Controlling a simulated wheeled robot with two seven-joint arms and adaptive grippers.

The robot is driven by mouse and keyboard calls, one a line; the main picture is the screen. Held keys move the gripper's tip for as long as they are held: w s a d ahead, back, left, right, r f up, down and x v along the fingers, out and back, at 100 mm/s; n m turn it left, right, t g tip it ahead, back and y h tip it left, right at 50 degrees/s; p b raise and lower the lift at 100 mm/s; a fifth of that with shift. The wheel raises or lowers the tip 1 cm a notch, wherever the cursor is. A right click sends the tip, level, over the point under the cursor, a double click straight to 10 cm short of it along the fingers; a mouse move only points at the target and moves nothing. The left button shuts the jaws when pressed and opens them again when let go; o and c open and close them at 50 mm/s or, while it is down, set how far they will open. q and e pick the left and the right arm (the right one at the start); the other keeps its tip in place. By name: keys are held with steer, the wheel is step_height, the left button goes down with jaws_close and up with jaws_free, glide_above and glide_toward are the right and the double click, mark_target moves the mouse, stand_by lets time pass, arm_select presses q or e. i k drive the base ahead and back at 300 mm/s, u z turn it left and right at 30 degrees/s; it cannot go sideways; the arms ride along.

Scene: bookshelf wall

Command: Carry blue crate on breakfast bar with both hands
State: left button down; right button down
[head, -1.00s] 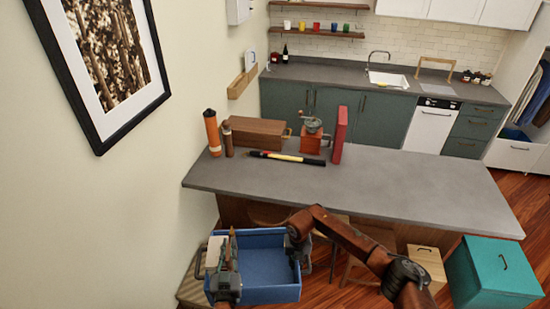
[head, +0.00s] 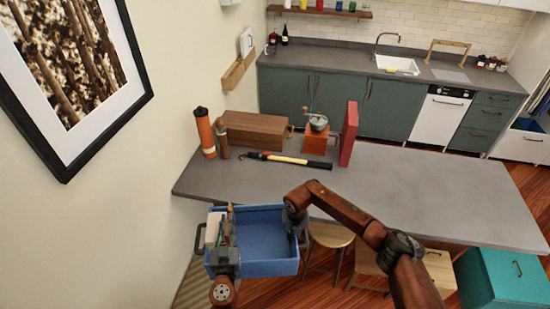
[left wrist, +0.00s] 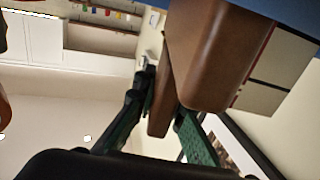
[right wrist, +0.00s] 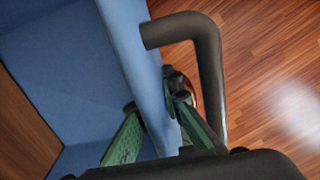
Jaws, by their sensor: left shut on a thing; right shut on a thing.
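The blue crate (head: 266,240) hangs level at the near edge of the breakfast bar (head: 420,195), by its left part. Its far rim overlaps the bar's edge in the head view. My left gripper (head: 228,240) is shut at the crate's left side; brown and pale items beside its fingers hide the exact contact. The left wrist view shows a brown item (left wrist: 208,60) close to the fingers. My right gripper (head: 296,220) is shut on the crate's right wall, beside a dark handle (right wrist: 195,30) in the right wrist view.
The bar's middle and right are clear. A stool (head: 330,236) and teal box (head: 503,279) stand by the near side.

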mark_target(283, 184)
steer(key=i, duration=1.35)
steer(key=z, duration=0.5)
